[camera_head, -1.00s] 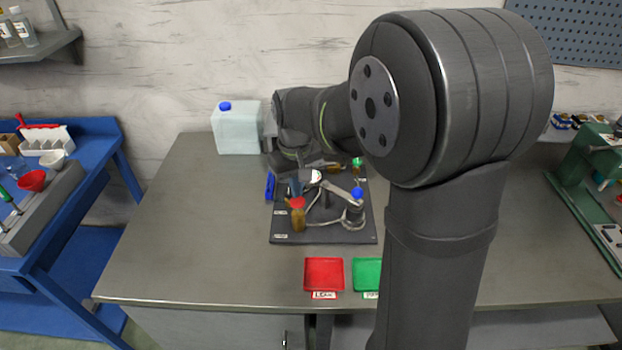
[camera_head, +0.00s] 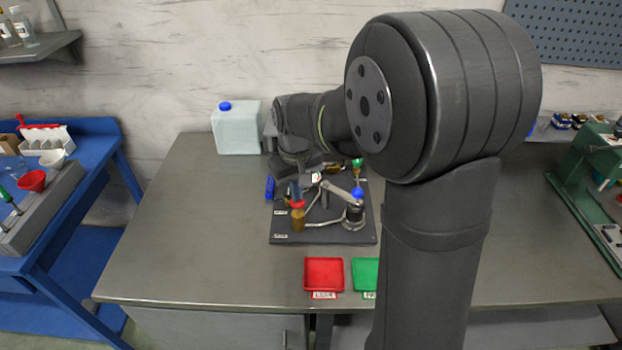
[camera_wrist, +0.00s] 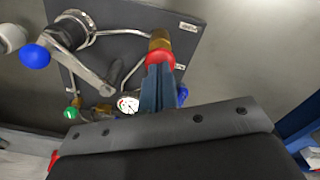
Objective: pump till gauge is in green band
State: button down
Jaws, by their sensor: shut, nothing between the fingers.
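The black pump board (camera_head: 345,238) lies on the bench. A metal cylinder (camera_head: 354,217) with a lever ending in a blue knob (camera_head: 357,193) stands at its right; the knob shows at left in the wrist view (camera_wrist: 35,57). A brass cylinder (camera_head: 298,221) with a red cap (camera_wrist: 160,58) stands at the front left. A white-faced gauge (camera_wrist: 128,104) with red and green marks is too small to read. My gripper (camera_wrist: 159,68), with blue fingers, is shut and empty, its tips over or at the red cap; I cannot tell whether they touch.
A green-topped fitting (camera_head: 356,163) is at the board's back. A blue item (camera_head: 270,188) is at its left edge. Red (camera_head: 324,274) and green (camera_head: 364,275) trays lie in front. A white jug (camera_head: 238,128) stands behind. The bench's left side is clear.

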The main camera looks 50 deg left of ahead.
jog(key=shift+f, duration=1.45)
jog(key=shift+r, duration=2.35)
jog(key=shift+w, duration=0.1)
